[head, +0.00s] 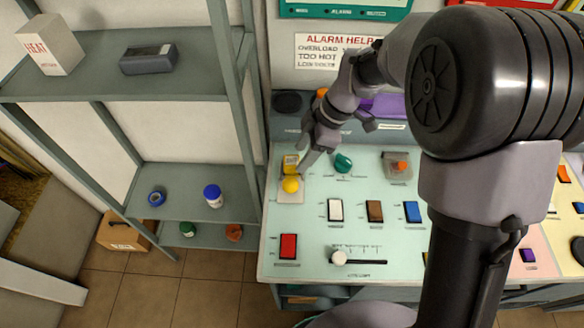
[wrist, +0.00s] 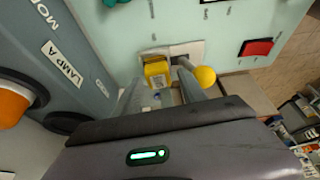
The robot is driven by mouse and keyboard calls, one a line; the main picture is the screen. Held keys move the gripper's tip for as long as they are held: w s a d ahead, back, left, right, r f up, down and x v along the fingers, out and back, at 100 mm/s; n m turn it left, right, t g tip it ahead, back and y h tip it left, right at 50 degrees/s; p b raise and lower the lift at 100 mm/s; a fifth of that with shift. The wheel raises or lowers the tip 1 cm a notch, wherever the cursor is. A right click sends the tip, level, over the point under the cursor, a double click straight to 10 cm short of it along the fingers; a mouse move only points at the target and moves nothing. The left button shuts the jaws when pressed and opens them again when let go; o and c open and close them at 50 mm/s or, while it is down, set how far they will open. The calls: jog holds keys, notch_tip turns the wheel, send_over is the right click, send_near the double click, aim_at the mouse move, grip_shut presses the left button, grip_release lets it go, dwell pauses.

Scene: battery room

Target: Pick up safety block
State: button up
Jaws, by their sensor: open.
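A small yellow block (head: 290,163), which looks like the safety block, sits on a pale plate at the back left of the light green panel. A lever with a yellow ball knob (head: 291,184) is beside it on the same plate. My gripper (head: 308,153) is open and tilted down over this corner, close to the block. In the wrist view, the yellow block (wrist: 156,73) shows just past and between the two fingertips (wrist: 160,84). The yellow ball (wrist: 205,76) is just outside the right finger. I cannot tell whether a finger touches the block or lever.
A teal knob (head: 343,162) and an orange button (head: 400,166) are to the right on the panel. White, brown and blue switches (head: 374,211) and a red one (head: 288,246) lie nearer. A grey shelf (head: 175,200) stands left. The raised console back (wrist: 60,60) is close to the left finger.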

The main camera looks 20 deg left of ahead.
aim_at(293, 161)
jog(key=b+x, duration=0.1)
jog(key=x, duration=0.1)
jog(key=a+b+x, duration=0.1)
jog(key=x, duration=0.2)
jog(key=shift+w+r, duration=0.1)
jog(key=shift+r, duration=0.15)
jog(key=shift+c, duration=0.9)
grip_shut()
